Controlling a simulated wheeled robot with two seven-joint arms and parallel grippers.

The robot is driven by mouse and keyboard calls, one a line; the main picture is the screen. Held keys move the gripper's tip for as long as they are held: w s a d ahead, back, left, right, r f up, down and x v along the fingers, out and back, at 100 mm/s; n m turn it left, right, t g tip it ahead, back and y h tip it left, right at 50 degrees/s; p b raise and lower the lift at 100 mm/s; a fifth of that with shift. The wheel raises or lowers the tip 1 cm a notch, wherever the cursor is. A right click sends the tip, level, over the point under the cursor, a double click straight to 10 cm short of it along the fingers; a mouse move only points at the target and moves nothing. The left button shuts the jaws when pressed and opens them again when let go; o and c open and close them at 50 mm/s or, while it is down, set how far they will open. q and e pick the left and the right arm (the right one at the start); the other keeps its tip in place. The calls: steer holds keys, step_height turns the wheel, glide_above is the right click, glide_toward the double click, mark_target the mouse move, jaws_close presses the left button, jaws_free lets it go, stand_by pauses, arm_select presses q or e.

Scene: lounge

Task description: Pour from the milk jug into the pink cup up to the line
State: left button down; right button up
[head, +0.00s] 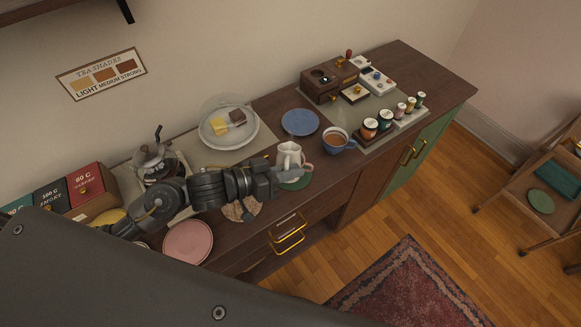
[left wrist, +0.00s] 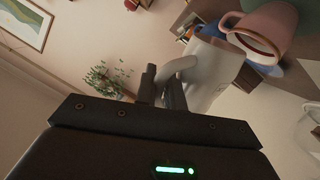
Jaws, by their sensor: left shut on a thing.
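The white milk jug (head: 290,153) is above the front of the sideboard, near the middle of the head view. My left gripper (head: 272,176) is shut on its handle; the left wrist view shows the fingers (left wrist: 164,88) around the handle and the jug body (left wrist: 212,76) beyond them. The pink cup (left wrist: 268,32) is close to the jug in the left wrist view. In the head view only a pink edge (head: 307,167) shows, the rest hidden by the jug. My right gripper is not in view.
A blue cup of tea (head: 337,141) stands right of the jug, with a blue plate (head: 300,122) behind. A green coaster (head: 297,183) lies below the jug. Spice jars (head: 385,119) stand right.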

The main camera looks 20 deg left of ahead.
arm_select(q)
steer(key=shift+w+r+n+g+p, duration=0.25)
steer(key=shift+n+g+p, duration=0.3)
steer(key=shift+p, duration=0.65)
steer(key=shift+w+f+n+g+b, duration=0.1)
steer(key=shift+f+n+g+b, duration=0.25)
steer(key=shift+f, duration=0.55)
steer(key=shift+a+p, duration=0.1)
steer(key=shift+p, duration=0.25)
steer(key=shift+f+p, duration=0.1)
steer(key=shift+p, duration=0.35)
stand_by(0.6)
